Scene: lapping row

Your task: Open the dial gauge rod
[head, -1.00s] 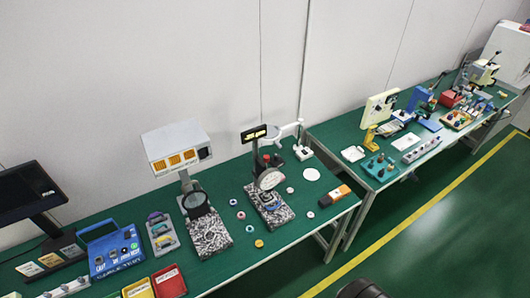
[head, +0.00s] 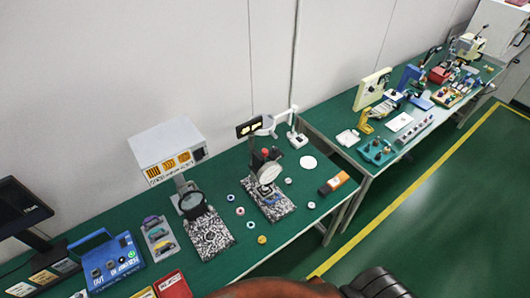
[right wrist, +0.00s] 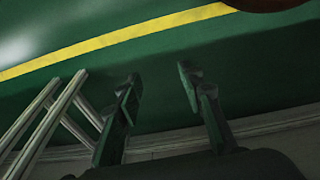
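The dial gauge (head: 269,173) stands on a speckled granite base (head: 284,207) near the middle of the green table, with its round pale dial facing me. A red knob shows at the top of its stand. The rod is too small to make out. My right gripper (right wrist: 158,85) shows in the right wrist view with its two fingers apart and nothing between them, above the green floor. In the head view a dark part of my arm shows at the bottom edge, well in front of the table. My left gripper is not in view.
A second granite stand with a magnifier (head: 192,204) and a display box (head: 167,150) stand left of the gauge. Small rings lie around it. An orange and black box (head: 334,184) is at right. A blue case (head: 112,262) and red bin (head: 173,285) are at left.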

